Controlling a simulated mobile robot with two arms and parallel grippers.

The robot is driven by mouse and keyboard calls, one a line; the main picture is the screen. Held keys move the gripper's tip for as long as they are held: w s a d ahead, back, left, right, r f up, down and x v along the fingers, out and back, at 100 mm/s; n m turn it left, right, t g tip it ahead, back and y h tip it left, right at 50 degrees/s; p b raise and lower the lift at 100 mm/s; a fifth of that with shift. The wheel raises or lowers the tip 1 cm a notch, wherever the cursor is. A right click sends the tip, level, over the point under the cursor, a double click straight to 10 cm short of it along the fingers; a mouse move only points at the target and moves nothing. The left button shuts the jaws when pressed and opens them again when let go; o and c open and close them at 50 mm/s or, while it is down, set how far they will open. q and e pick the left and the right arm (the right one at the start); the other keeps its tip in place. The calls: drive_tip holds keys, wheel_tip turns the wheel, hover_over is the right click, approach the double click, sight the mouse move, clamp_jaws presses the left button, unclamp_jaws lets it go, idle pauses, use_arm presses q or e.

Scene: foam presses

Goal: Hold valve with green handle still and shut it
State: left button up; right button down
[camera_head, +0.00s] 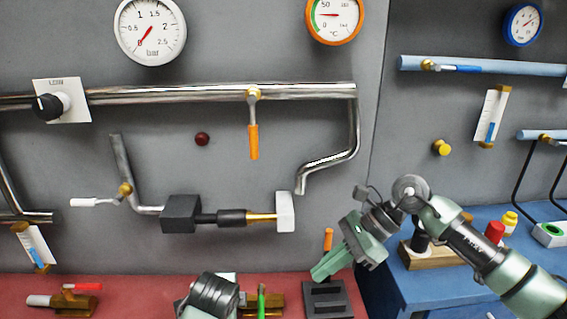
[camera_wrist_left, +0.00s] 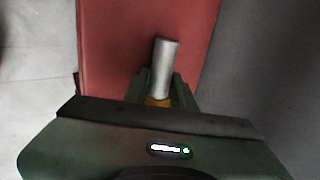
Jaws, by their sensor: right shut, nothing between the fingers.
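The valve with green handle (camera_head: 279,296) lies on the red bench at the bottom middle of the head view. Its green handle (camera_head: 262,302) shows as a narrow upright strip over the brass body. My left wrist covers the valve's left side there. In the left wrist view, my left gripper (camera_wrist_left: 161,88) has its fingers close on both sides of the valve's brass part, with its grey pipe end (camera_wrist_left: 166,55) sticking out beyond them. My right gripper (camera_head: 318,277) is shut and empty, to the right of the green handle and apart from it.
A black slotted block (camera_head: 327,301) lies on the bench by my right fingertips, with an orange handle (camera_head: 328,238) behind it. A red-handled valve (camera_head: 75,299) lies at left. Pipes and a press-like black block (camera_head: 180,214) are on the wall above. A blue bench (camera_head: 440,290) is at right.

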use_arm(q)
drive_tip(key=o, duration=0.5)
drive_tip(key=shift+a, duration=0.1)
